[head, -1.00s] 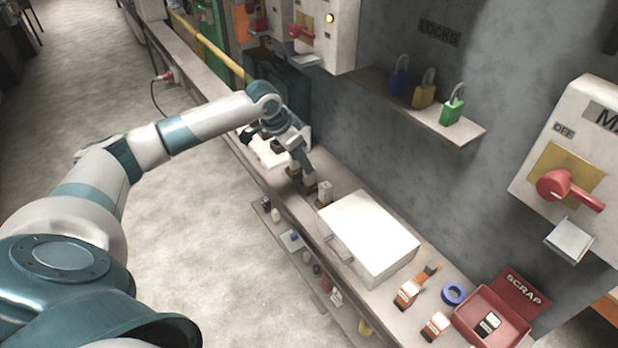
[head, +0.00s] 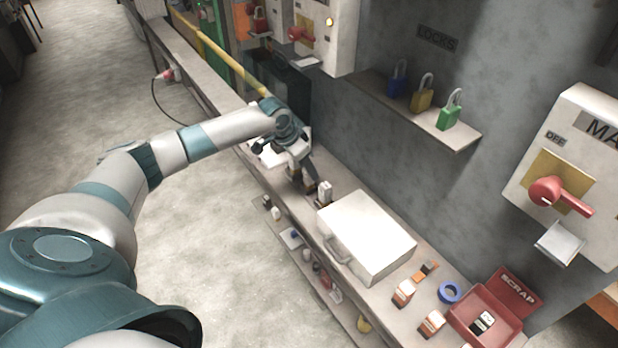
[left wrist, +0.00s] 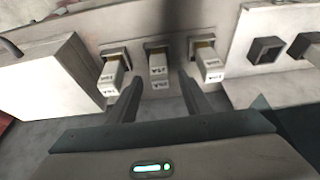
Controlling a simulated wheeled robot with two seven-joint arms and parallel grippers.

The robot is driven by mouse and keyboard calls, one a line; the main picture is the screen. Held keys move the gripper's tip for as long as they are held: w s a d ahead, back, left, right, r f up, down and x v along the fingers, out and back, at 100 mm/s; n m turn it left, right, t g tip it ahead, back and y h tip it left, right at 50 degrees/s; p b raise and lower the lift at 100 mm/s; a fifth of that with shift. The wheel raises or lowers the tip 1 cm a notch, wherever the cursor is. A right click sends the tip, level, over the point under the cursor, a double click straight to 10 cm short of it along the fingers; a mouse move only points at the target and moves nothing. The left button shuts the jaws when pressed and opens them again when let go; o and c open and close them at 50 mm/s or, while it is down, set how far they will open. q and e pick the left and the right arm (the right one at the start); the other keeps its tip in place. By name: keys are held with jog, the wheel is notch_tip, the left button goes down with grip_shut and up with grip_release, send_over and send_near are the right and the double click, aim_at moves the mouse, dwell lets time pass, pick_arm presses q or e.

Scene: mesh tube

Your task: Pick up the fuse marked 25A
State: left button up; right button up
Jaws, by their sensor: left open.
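In the left wrist view several white fuses stand in a row of square sockets. The middle fuse (left wrist: 158,65) stands between the tips of my open left gripper (left wrist: 160,78), which holds nothing. Its label appears upside down and is too small to read surely. A left fuse (left wrist: 113,75) and a right fuse (left wrist: 209,64) stand outside the fingers, their labels also inverted. In the head view my left gripper (head: 303,182) is low over the bench, and one white fuse (head: 325,190) shows just right of it. My right gripper is in neither view.
A white box (head: 366,236) stands on the bench close to the fuse row. Further right lie orange-and-white fuses (head: 403,292), blue tape (head: 449,292) and a red scrap tray (head: 478,318). Empty sockets (left wrist: 266,50) show at the right in the wrist view. Padlocks (head: 422,94) stand on a wall shelf.

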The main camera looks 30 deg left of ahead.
pick_arm(q)
grip_shut()
notch_tip(320, 180, up, 10)
jog(key=b, duration=0.3)
dwell(0.6)
dwell(0.3)
